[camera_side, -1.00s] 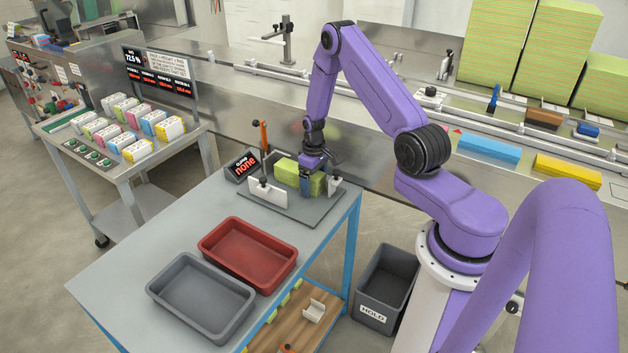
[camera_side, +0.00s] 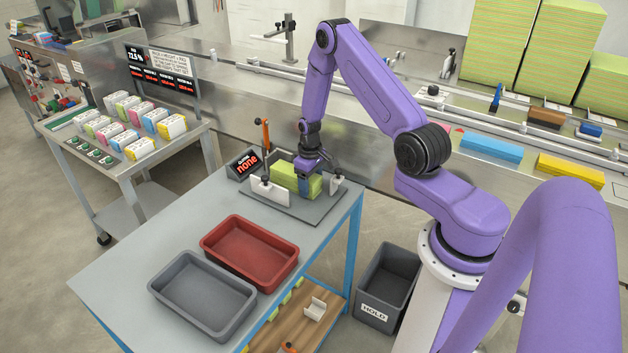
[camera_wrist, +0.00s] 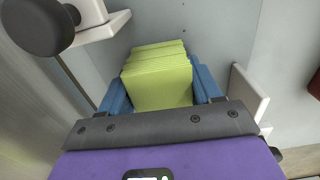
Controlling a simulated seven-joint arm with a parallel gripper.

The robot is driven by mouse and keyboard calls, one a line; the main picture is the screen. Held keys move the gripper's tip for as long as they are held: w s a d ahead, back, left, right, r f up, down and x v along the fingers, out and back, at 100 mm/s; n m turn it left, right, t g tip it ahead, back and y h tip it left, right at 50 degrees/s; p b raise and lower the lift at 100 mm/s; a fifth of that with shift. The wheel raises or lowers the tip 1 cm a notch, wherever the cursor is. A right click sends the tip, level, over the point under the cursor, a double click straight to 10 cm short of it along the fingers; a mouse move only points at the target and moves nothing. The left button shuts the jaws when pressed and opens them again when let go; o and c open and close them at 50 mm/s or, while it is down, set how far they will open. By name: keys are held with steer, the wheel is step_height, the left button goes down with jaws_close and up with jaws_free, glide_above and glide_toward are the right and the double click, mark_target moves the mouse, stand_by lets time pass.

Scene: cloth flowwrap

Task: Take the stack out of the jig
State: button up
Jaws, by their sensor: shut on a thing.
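The stack (camera_side: 288,176) is a block of yellow-green folded cloths in the jig on the grey table. The jig (camera_side: 300,209) is a dark grey plate with white upright walls and an orange-handled clamp (camera_side: 265,137). My gripper (camera_side: 309,187) reaches down from above at the right end of the stack. In the wrist view the stack (camera_wrist: 158,82) sits between the blue fingers of my gripper (camera_wrist: 160,97), one on each side, shut on it. White jig walls (camera_wrist: 247,92) stand beside it. The stack's underside is hidden, so I cannot tell whether it touches the plate.
A small display (camera_side: 243,165) reading "none" stands left of the jig. A red tray (camera_side: 249,251) and a grey tray (camera_side: 202,293), both empty, lie toward the table's front. A grey HOLD bin (camera_side: 386,285) stands on the floor right of the table.

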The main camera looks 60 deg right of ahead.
steer(key=shift+a, duration=0.3)
steer(key=o, duration=1.1)
step_height(320, 180, up, 17)
steer(key=shift+r, duration=0.2)
